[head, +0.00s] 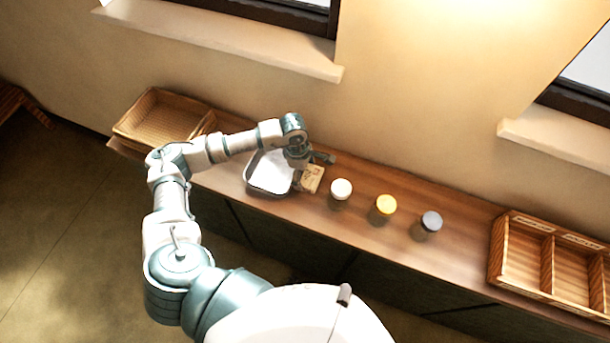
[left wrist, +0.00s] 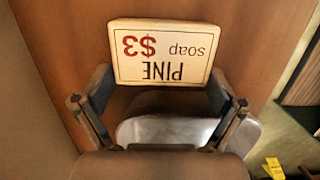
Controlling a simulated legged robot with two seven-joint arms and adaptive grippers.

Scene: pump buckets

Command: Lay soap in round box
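The soap (head: 312,179) is a pale block on the wooden counter, just right of a silver metal box with rounded corners (head: 268,175). In the left wrist view the soap (left wrist: 162,52) shows a label reading PINE soap $3, upside down. My left gripper (head: 310,160) is over the soap. In the left wrist view its fingers (left wrist: 160,78) are spread wide at the two sides of the soap's near edge; whether they touch it is hard to tell. The metal box (left wrist: 190,130) shows partly behind the gripper. My right gripper is not in view.
Three round-topped containers, white (head: 341,188), yellow (head: 385,205) and grey (head: 431,220), stand right of the soap. Wooden crates stand at the left (head: 160,118) and right (head: 550,262) ends of the counter. A wall with window sills rises behind.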

